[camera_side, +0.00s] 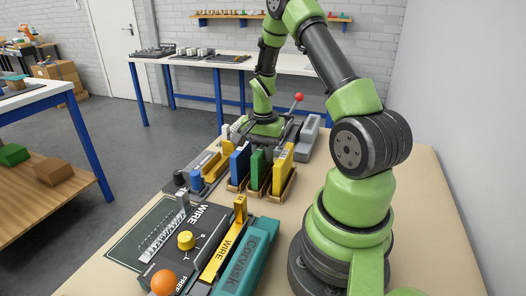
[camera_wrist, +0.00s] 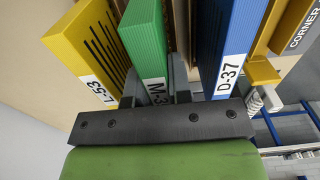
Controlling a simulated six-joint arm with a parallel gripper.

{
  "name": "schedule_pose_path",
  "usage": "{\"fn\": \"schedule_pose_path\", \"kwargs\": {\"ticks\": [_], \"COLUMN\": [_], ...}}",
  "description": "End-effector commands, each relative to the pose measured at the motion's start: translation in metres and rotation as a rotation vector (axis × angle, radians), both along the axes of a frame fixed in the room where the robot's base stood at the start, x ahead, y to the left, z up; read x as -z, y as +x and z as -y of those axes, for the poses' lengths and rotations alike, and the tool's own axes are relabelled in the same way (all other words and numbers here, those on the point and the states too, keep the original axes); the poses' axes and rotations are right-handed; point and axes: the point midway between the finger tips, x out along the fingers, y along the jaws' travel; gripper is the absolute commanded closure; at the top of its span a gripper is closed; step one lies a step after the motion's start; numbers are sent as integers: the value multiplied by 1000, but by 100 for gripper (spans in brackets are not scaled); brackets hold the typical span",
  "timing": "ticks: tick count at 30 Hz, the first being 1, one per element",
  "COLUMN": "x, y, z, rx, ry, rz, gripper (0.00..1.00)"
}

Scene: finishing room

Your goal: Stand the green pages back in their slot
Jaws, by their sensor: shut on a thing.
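The green pages (camera_side: 258,170) are a thin upright block in the side view, between the blue pages (camera_side: 240,164) and the yellow pages (camera_side: 283,170). My gripper (camera_side: 259,146) is above them and shut on their upper part. In the wrist view the green pages (camera_wrist: 143,38) run between my two dark fingers (camera_wrist: 155,88), their M label partly hidden by the gripper. Yellow pages labelled L-53 (camera_wrist: 85,45) are on one side and blue pages labelled D-37 (camera_wrist: 235,40) on the other. The green pages' lower end is near the wooden slots; whether it rests fully down is unclear.
A wooden holder (camera_side: 286,190) stands under the yellow pages. Grey and yellow fixtures (camera_side: 205,168) stand close on the left. In front are a dark WIRE board (camera_side: 150,228), a yellow WIRE block (camera_side: 222,250) and a teal case (camera_side: 250,258). A red-knobbed lever (camera_side: 298,97) stands behind.

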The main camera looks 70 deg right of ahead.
Motion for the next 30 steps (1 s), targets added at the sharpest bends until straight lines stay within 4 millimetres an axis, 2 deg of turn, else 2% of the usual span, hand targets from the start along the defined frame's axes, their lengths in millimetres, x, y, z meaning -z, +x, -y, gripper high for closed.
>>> {"fn": "schedule_pose_path", "kwargs": {"ticks": [18,19,20,30], "x": [12,12,12,10], "y": [0,0,0,0], "z": [0,0,0,0], "rx": [1,0,0,0], "ry": [0,0,0,-1], "rz": [0,0,0,1], "gripper": [100,79,72,70]}}
